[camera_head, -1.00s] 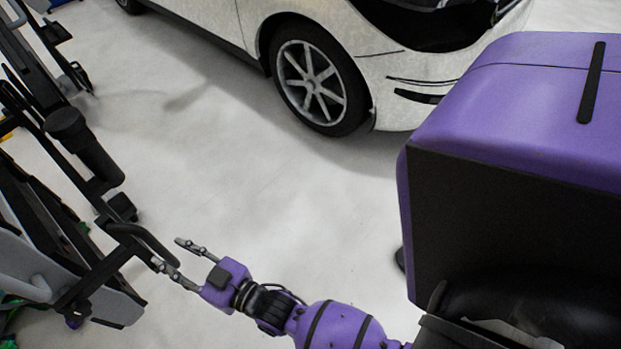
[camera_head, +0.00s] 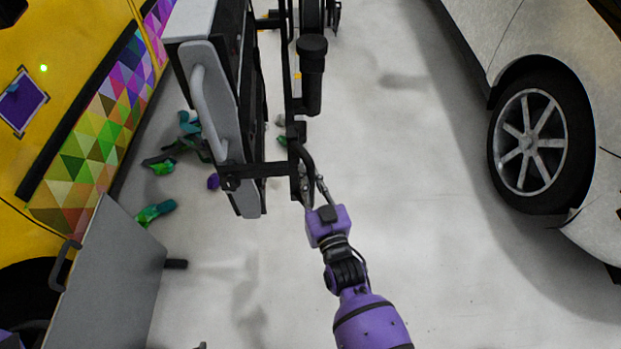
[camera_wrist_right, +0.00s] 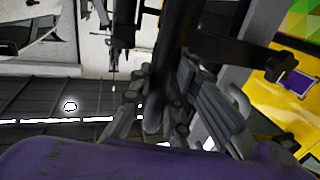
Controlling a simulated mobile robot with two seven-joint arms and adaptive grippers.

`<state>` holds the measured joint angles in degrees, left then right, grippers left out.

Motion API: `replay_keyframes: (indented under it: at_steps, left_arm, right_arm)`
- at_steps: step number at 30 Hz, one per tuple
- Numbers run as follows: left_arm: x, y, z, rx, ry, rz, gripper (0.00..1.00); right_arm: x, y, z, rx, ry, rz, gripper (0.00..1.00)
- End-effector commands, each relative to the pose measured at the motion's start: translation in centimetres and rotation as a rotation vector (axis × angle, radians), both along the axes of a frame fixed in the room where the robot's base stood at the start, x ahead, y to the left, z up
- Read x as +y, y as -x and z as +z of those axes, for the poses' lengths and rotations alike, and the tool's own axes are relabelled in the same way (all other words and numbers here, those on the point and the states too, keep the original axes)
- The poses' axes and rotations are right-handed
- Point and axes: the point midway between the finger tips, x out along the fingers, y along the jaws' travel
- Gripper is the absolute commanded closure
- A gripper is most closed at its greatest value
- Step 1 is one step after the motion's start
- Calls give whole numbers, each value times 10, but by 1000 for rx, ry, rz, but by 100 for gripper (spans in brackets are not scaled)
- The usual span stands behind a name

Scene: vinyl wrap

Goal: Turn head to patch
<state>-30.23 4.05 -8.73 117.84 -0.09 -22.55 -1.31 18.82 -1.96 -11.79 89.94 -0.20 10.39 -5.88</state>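The patch (camera_head: 20,100) is a purple square with a pale border on the yellow vehicle (camera_head: 60,35), at the left of the head view. It also shows at the right of the right wrist view (camera_wrist_right: 297,84). A bright green dot lies just above it. My right gripper (camera_head: 313,188) is at the curved black handle (camera_head: 304,158) of the cart. Its fingers look parted, with the dark bar between them in the right wrist view (camera_wrist_right: 166,85). Contact is unclear. My left gripper is not recognisable in view.
The cart (camera_head: 225,110) with grey panels stands between the yellow vehicle and a white car (camera_head: 530,60). A grey panel (camera_head: 115,275) stands at lower left. The floor between cart and white car is clear.

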Motion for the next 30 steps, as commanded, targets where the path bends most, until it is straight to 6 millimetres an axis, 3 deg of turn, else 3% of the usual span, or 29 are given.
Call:
replay_keyframes:
  at_steps: [11,14,22,30]
  left_arm:
    - [2,9,-2,15,-3,3,48]
    - [2,7,1,13,-2,3,48]
    - [3,2,11,-1,-5,2,48]
    - [2,-2,11,-7,-3,1,48]
  right_arm:
    - [-2,0,0,0,1,0,100]
    - [-14,0,0,0,3,-1,100]
    - [-75,-5,1,-2,6,-1,100]
    - [-88,-7,-1,1,0,-1,100]
